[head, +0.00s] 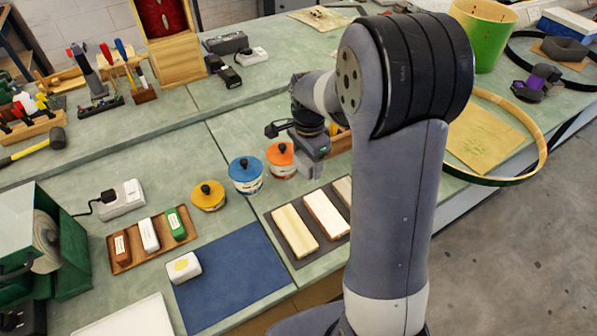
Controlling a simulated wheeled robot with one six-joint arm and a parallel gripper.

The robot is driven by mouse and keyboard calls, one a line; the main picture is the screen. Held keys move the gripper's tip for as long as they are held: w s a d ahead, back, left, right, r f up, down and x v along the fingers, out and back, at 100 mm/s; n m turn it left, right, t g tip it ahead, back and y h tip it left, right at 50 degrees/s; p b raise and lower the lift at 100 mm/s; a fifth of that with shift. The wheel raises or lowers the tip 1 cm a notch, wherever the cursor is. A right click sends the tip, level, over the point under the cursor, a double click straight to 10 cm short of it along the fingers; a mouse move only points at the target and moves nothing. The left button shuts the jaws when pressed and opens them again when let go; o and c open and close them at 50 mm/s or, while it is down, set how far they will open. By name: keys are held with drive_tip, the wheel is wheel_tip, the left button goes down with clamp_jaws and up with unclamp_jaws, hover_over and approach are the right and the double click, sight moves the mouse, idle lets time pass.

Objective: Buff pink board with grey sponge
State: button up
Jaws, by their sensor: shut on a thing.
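My gripper (308,168) is in the middle of the head view, above the bench just right of the orange-lidded tin. It is shut on a small grey piece that looks like the grey sponge; its outline is hard to tell from the fingers. Wooden boards lie side by side on a dark mat (277,238) below the gripper. The middle one, pale pinkish with a reddish-brown edge, looks like the pink board (326,214). A cream board (295,232) lies left of it. A third board (343,188) on the right is partly hidden by my arm.
Yellow-, blue- and orange-lidded tins (208,196) (245,175) (280,158) stand left of my gripper. A blue mat (232,283) bears a white block (184,267). A wooden tray (124,267) holds brown, white and green blocks. A green drum shell (482,32) and hoop (544,150) are right.

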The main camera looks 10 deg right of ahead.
drive_tip(key=shift+w+d+m, duration=0.35)
drive_tip(key=shift+d+m, duration=0.05)
drive_tip(key=shift+d, duration=0.45)
wheel_tip(320, 180, down, 4)
drive_tip(key=b, duration=0.3)
drive_tip(key=shift+r, duration=0.1)
